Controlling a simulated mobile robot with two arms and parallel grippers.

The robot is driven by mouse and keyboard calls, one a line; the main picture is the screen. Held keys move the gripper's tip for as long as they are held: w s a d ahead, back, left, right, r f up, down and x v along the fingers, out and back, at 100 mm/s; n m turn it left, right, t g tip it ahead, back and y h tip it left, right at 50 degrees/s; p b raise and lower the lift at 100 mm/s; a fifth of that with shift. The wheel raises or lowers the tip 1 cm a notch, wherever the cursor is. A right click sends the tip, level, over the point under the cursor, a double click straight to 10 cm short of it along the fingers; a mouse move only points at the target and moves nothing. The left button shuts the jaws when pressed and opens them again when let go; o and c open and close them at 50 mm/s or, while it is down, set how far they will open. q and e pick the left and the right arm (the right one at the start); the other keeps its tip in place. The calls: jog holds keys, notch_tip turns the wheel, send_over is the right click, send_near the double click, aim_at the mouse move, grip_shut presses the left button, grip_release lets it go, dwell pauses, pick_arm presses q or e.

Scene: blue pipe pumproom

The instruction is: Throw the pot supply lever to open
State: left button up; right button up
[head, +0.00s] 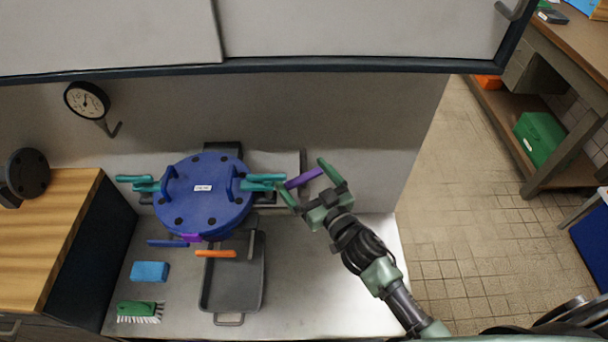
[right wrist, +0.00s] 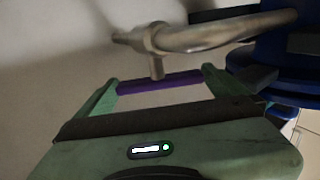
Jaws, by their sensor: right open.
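A blue round pot (head: 203,196) with a bolted lid and a small white label sits on the pale worktop. A purple lever (head: 304,177) is to its right, near the back wall. My right gripper (head: 302,176) is open, its green fingers on either side of this lever. In the right wrist view the purple lever (right wrist: 160,82) spans the gap between the fingertips, below a metal stem (right wrist: 156,60). I cannot tell whether the fingers touch it. No label naming the supply lever is readable. My left gripper is not in view.
Teal handles (head: 262,182) stick out from the pot's sides. A blue sponge (head: 150,271) and green brush (head: 137,308) lie left. A cabinet (head: 350,35) overhangs the back.

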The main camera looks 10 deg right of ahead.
jog(key=c, duration=1.1)
